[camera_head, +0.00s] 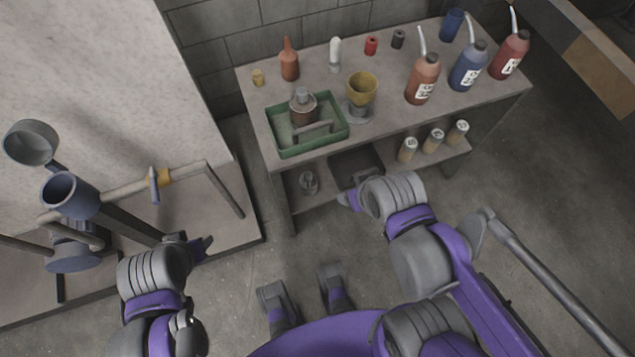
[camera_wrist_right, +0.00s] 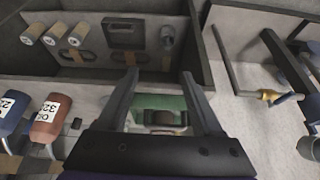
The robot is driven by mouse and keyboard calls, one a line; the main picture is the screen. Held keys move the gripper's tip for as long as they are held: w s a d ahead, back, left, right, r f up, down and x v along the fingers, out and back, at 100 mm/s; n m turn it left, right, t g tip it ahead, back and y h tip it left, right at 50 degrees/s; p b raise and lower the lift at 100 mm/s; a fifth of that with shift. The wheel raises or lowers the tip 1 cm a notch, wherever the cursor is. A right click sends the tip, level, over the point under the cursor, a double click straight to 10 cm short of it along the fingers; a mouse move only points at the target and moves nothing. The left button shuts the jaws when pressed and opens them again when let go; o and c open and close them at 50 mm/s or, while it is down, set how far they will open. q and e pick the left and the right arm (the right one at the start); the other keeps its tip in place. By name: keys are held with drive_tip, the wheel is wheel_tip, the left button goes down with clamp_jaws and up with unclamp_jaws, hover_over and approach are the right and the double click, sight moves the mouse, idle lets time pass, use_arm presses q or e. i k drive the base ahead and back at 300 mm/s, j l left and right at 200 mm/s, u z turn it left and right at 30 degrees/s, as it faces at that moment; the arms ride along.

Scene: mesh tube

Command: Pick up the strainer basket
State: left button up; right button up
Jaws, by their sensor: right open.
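I cannot tell for certain which object is the strainer basket. A small grey metal piece (camera_head: 308,182) on the bench's lower shelf is one candidate. Another is the brownish cylinder (camera_head: 302,108) with a grey cap, in the green tray (camera_head: 331,140) on the bench top. My right gripper (camera_wrist_right: 158,80) is open and empty, its two fingers apart above the green tray (camera_wrist_right: 158,102) in the wrist view. In the head view the right gripper (camera_head: 348,200) is mostly hidden by its wrist. My left gripper (camera_head: 203,244) is by the left platform, its fingers unclear.
Bottles with spouts (camera_head: 422,80), a yellow cup (camera_head: 362,88) and small containers crowd the bench top (camera_head: 385,115). A dark box (camera_head: 356,167) and several white-topped cylinders (camera_head: 434,140) are on the lower shelf. Pipework (camera_head: 140,187) stands at left. Floor between is clear.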

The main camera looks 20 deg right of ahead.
sight(308, 181)
drive_tip(key=z, duration=1.1)
drive_tip(key=k+j+z, duration=0.55)
drive_tip(key=j, duration=0.15)
